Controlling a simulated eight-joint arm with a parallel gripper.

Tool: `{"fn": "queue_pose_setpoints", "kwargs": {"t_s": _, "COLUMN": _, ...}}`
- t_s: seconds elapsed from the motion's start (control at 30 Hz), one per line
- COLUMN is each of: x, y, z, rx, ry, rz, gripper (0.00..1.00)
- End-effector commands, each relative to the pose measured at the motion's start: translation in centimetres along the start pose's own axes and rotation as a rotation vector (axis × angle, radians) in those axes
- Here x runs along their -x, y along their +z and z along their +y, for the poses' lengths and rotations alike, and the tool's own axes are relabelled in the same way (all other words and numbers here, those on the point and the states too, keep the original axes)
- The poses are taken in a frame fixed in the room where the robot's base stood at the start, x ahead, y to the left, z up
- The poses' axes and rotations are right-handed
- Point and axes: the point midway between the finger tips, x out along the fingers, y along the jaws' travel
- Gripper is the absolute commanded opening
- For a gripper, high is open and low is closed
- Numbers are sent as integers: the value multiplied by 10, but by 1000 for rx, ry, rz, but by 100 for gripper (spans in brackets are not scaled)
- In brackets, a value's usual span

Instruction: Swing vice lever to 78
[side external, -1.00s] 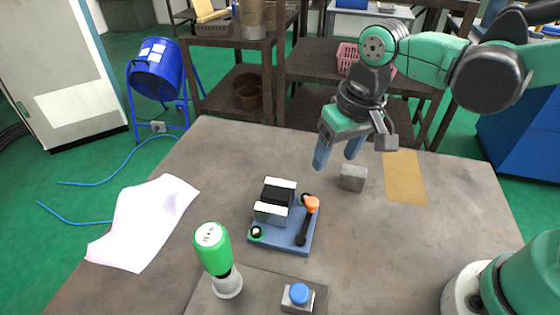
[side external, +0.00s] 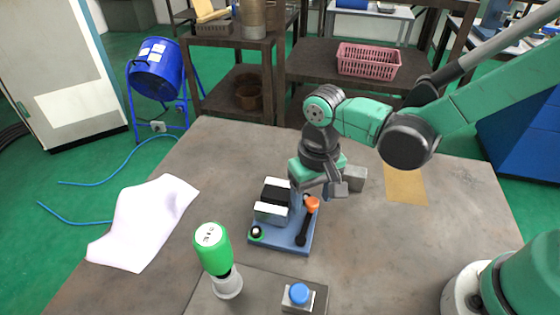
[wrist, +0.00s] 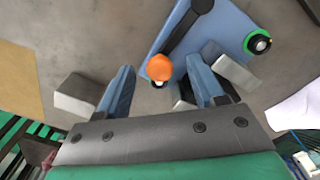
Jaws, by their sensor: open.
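The vice has a blue base (side external: 283,240), with dark and white jaw blocks (side external: 270,212) on it. Its black lever (side external: 303,232) ends in an orange knob (side external: 312,204). In the wrist view the orange knob (wrist: 159,67) appears between the two blue fingers, and the lever (wrist: 186,28) runs up and right from it. My gripper (side external: 303,196) is low over the knob end of the vice, its fingers partly hidden by my wrist. In the wrist view my gripper (wrist: 160,66) is open, with visible gaps beside the knob. I cannot tell the fingertips' exact height against the knob.
A grey metal block (side external: 355,178) stands close right of my gripper; it also shows in the wrist view (wrist: 78,95). A green-topped post (side external: 212,247) and a blue button box (side external: 300,297) stand at the front. White paper (side external: 145,220) lies left, a tan sheet (side external: 404,182) right.

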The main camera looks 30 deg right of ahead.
Motion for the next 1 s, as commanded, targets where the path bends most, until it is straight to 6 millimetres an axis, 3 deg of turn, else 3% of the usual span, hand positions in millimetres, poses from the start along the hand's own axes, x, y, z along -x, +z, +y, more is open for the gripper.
{"fn": "queue_pose_setpoints", "kwargs": {"t_s": 0.17, "x": 0, "y": 0, "z": 0, "rx": 0, "ry": 0, "rz": 0, "gripper": 59}}
{"fn": "queue_pose_setpoints", "kwargs": {"t_s": 0.37, "x": 0, "y": 0, "z": 0, "rx": 0, "ry": 0, "rz": 0, "gripper": 2}}
{"fn": "queue_pose_setpoints", "kwargs": {"t_s": 0.4, "x": 0, "y": 0, "z": 0, "rx": 0, "ry": 0, "rz": 0, "gripper": 0}}
{"fn": "queue_pose_setpoints", "kwargs": {"t_s": 1.0, "x": 0, "y": 0, "z": 0, "rx": 0, "ry": 0, "rz": 0, "gripper": 0}}
